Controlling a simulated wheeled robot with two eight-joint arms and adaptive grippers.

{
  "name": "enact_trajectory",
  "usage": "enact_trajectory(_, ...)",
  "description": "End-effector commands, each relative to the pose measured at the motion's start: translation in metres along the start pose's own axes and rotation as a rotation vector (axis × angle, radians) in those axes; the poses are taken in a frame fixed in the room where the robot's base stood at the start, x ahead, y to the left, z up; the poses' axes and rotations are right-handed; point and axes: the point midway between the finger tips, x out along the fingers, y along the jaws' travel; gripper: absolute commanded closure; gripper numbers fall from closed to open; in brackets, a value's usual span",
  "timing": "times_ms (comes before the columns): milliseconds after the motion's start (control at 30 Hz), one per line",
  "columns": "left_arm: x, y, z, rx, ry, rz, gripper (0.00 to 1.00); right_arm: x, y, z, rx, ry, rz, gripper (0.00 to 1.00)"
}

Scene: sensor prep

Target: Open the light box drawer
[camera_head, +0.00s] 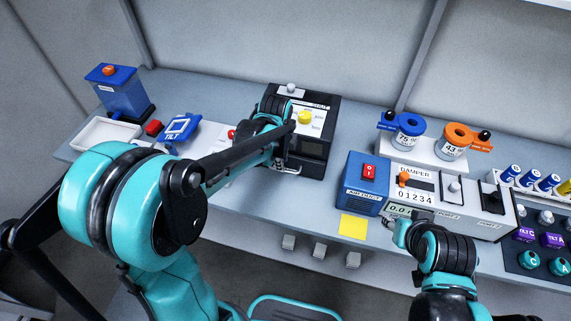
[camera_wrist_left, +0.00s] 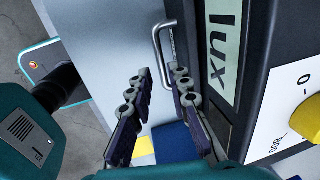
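The light box (camera_head: 318,147) is a black box at the back middle of the bench, with a yellow knob (camera_head: 304,117) on its sloped top. In the left wrist view its side shows a "lux" label (camera_wrist_left: 222,45) and a silver bar handle (camera_wrist_left: 158,45). My left gripper (camera_head: 281,160) is low at the box's front left. In the left wrist view its fingers (camera_wrist_left: 160,84) are apart, with the handle's lower end between or just beyond them; I cannot tell if they touch it. My right gripper (camera_head: 402,233) is by the damper unit's front; its fingers are unclear.
The blue and white damper unit (camera_head: 367,205) stands right of the light box. A yellow note (camera_head: 352,226) lies at the bench's front edge. A blue tilt device (camera_head: 178,127) and a white tray (camera_head: 103,134) are left. Blue and orange rings stand behind right.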

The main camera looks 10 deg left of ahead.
Motion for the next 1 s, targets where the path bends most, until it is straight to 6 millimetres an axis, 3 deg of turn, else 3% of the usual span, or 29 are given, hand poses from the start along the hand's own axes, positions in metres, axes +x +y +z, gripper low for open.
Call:
enact_trajectory(100,0.023,0.000,0.000,-0.001,0.000,-0.001,0.81,0.008,0.000,0.005,0.000,0.000,0.000,0.60)
enact_trajectory(300,0.041,-0.001,0.000,-0.002,0.000,-0.001,0.81,0.012,0.000,0.008,0.000,0.000,0.000,0.60)
enact_trajectory(600,0.043,0.000,0.000,-0.002,0.000,-0.001,0.81,0.012,0.000,0.008,0.000,0.000,0.000,0.60)
enact_trajectory(700,0.043,0.000,0.000,-0.002,0.000,-0.001,1.00,0.012,0.000,0.008,0.000,0.000,0.000,0.60)
enact_trajectory(1000,0.041,0.007,0.000,-0.002,0.000,-0.002,1.00,0.011,0.000,0.008,0.000,0.000,0.000,0.60)
